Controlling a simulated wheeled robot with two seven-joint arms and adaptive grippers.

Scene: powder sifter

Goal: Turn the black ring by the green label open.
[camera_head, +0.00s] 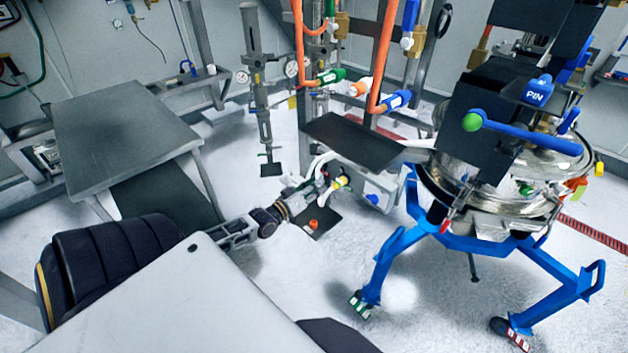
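My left arm comes in from the left, and its gripper (332,180) is low in the middle, in front of a small grey box with valves (376,190). Pale curved fingers show around a small yellow fitting (341,183). I cannot tell whether they touch it or are shut. Green-ended (332,75) and blue-ended (397,100) hose couplings hang above and behind the gripper. I cannot make out for sure which part is the black ring by the green label. A dark loop (442,20) shows at the top, with no clear green label beside it. My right gripper is not in view.
A steel sifter (450,190) on a blue wheeled frame (400,245) stands at the right, with a blue lever (530,133). A dark flat plate (352,140) is just above the gripper. Orange hoses (380,55) hang behind. A grey table (125,135) stands at the left.

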